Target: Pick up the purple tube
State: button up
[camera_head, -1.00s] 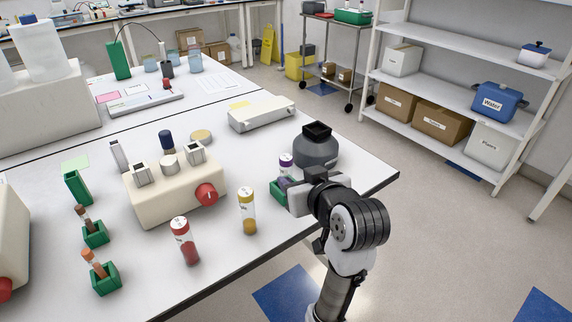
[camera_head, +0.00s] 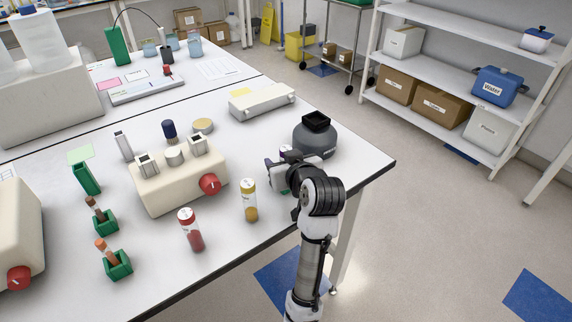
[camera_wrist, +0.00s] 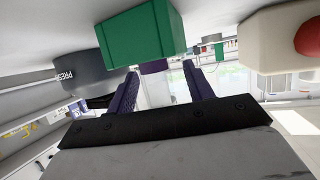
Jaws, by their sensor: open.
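The purple tube (camera_wrist: 157,90) stands in a green holder (camera_wrist: 140,35); the wrist view is upside down, with the holder at the top. A purple section shows by the holder, with clear tube wall beyond it. My gripper (camera_wrist: 160,72) is open, with one dark purple finger on each side of the tube. I cannot tell whether either finger touches it.
A dark grey round vessel (camera_head: 316,140) stands close behind my gripper. A yellow-capped tube (camera_head: 249,202) and a red-capped tube (camera_head: 190,230) stand to the left. A beige device with a red knob (camera_head: 160,190) lies beyond them. The table edge is in front.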

jog(key=shift+c, duration=0.4)
jog(key=c, duration=0.8)
jog(key=shift+r, duration=0.1)
